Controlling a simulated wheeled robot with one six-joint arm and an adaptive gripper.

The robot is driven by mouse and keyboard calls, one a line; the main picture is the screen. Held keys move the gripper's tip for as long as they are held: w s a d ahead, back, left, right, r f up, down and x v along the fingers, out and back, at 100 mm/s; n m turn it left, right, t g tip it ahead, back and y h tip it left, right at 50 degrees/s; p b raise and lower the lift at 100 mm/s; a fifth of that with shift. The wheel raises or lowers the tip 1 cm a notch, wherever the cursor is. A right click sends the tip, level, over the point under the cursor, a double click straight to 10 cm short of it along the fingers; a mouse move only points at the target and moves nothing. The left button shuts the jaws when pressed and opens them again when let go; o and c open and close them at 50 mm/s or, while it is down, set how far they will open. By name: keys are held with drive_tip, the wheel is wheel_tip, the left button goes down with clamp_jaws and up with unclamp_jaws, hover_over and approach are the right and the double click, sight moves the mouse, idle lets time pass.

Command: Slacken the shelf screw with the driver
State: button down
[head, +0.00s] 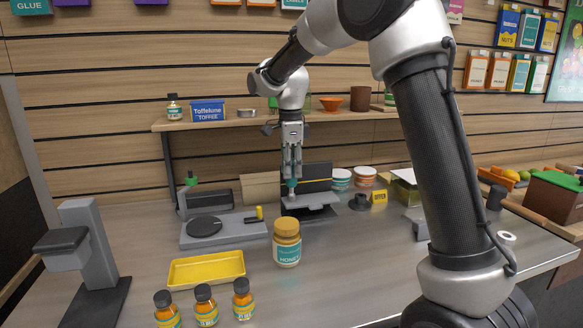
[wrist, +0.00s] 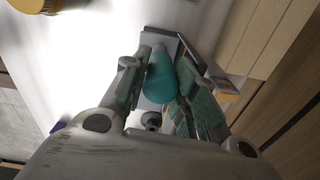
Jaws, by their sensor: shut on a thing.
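My gripper (head: 291,174) points straight down in the middle of the head view, over a dark stand on the counter. It is shut on the teal driver (head: 291,184), whose pale lower end shows just below the fingers. In the wrist view the teal driver (wrist: 160,82) sits between both fingers, its far end toward a grey plate. The dark stand (head: 312,200) has an upright black back panel and a flat grey plate. I cannot make out the shelf screw; the gripper and driver may hide it.
A honey jar (head: 286,250) stands in front of the stand. A black-disc device (head: 206,228) is to its left, with a yellow tray (head: 206,269) and several small bottles nearer. A wall shelf (head: 220,124) runs behind my gripper. A yellow tag (head: 379,196) stands to the right.

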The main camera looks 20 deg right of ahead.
drive_tip(key=shift+n, duration=1)
drive_tip(key=shift+n, duration=1.2)
drive_tip(key=shift+m, duration=0.5)
drive_tip(key=c, duration=1.9)
unclamp_jaws()
clamp_jaws()
